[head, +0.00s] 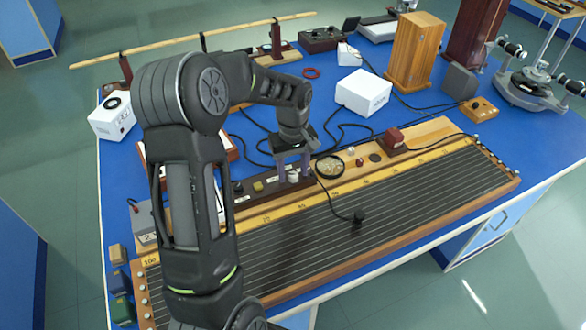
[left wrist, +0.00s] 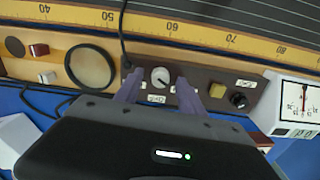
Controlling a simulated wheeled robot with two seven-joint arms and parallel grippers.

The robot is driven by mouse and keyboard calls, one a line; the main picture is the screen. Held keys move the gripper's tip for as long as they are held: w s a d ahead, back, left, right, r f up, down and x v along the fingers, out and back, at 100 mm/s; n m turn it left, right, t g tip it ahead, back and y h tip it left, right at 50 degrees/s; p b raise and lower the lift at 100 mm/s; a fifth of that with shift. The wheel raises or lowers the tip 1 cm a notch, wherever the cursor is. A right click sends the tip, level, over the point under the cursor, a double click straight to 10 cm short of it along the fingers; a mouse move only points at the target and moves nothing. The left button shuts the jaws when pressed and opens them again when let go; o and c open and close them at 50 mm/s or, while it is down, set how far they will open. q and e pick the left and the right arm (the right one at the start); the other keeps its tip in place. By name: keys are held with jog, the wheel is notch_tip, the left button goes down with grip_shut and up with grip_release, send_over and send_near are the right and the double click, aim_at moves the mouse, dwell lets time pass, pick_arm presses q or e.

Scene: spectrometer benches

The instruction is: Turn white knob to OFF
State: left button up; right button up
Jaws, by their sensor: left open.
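The white knob (head: 293,177) sits on a dark brown panel (head: 241,197) behind the ruled wire board. In the left wrist view the knob (left wrist: 160,76) is a small round dial with a pointer mark, and small white labels lie near it, too small to read surely. My left gripper (head: 293,178) points down over it, with its two purple fingers open. In the left wrist view the gripper (left wrist: 159,84) has one finger on each side of the knob, with a visible gap. I cannot tell whether the fingertips touch the panel. My right gripper is not in view.
A yellow button (left wrist: 218,89) and a black knob (left wrist: 239,100) stand on the same panel, close beside one finger. A round black-rimmed dial (head: 330,167) lies on the other side. The wire board (head: 390,215) fills the front. A white box (head: 363,93) stands behind, among loose cables.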

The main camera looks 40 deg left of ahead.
pick_arm(q)
jog(key=shift+c, duration=0.5)
grip_shut()
jog(key=shift+m, duration=0.4)
jog(key=m+b, duration=0.1)
jog(key=m, duration=0.3)
jog(key=shift+f+b, duration=0.1)
jog(key=shift+b, duration=0.2)
jog(key=m, duration=0.3)
jog(key=shift+d+m+b, duration=0.1)
jog(key=shift+m+b, duration=0.25)
jog(key=shift+m, duration=1.65)
